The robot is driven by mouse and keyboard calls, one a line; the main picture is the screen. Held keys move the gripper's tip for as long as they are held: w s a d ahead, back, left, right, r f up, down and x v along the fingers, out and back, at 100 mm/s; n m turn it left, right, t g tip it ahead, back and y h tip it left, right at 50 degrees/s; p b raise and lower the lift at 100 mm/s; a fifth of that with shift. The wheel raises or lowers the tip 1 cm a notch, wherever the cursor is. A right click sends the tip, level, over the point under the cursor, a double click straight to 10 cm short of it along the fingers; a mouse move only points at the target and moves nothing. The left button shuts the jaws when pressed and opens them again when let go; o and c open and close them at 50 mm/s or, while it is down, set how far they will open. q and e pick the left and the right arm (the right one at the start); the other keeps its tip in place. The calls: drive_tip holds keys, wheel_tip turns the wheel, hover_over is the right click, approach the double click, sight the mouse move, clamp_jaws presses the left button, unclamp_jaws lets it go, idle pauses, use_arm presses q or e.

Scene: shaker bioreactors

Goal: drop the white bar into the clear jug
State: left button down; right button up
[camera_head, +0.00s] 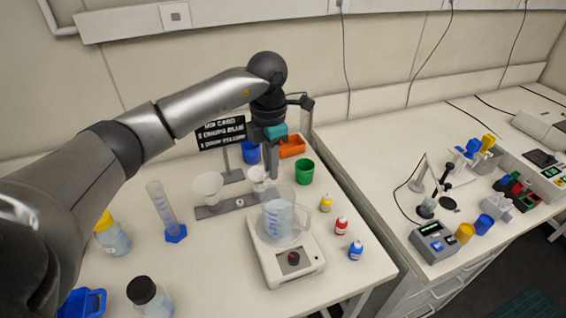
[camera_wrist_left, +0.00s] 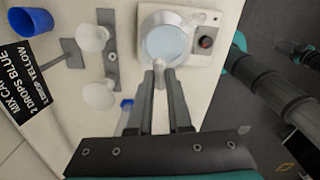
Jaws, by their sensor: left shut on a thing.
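The clear jug (camera_head: 283,222) stands on the white stirrer plate (camera_head: 283,266) in the head view, with pale blue liquid in it. My left gripper (camera_head: 271,176) points down, just behind and above the jug's rim. In the left wrist view its fingertips (camera_wrist_left: 162,66) are close together at the near edge of the jug (camera_wrist_left: 168,26). A small pale piece shows between the tips, apparently the white bar (camera_wrist_left: 162,63); it is mostly hidden by the fingers. The head view does not show the bar. I cannot tell whether it is over the jug's opening.
A grey holder with white funnels (camera_head: 208,185) stands left of the jug, and a blue-based cylinder (camera_head: 160,205) farther left. A green cup (camera_head: 304,172) and dropper bottles (camera_head: 341,226) stand to the right. A black sign (camera_head: 221,133) is behind.

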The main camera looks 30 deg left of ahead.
use_arm(q)
drive_tip(key=shift+s+a+f+b, duration=0.15)
drive_tip(key=shift+f+b, duration=0.35)
drive_tip(key=shift+f, duration=0.3)
wheel_tip(320, 180, down, 4)
drive_tip(key=b, duration=0.3)
drive_tip(key=shift+f, duration=0.15)
use_arm(e)
drive_tip(key=f, duration=0.2)
drive_tip(key=a+f, duration=0.1)
drive_tip(key=f, duration=0.1)
drive_tip(key=shift+s+f, duration=0.15)
drive_tip(key=shift+s, duration=0.05)
drive_tip(key=shift+d, duration=0.1)
use_arm(q)
drive_tip(key=c, duration=0.8)
unclamp_jaws()
drive_tip(key=shift+o, duration=0.2)
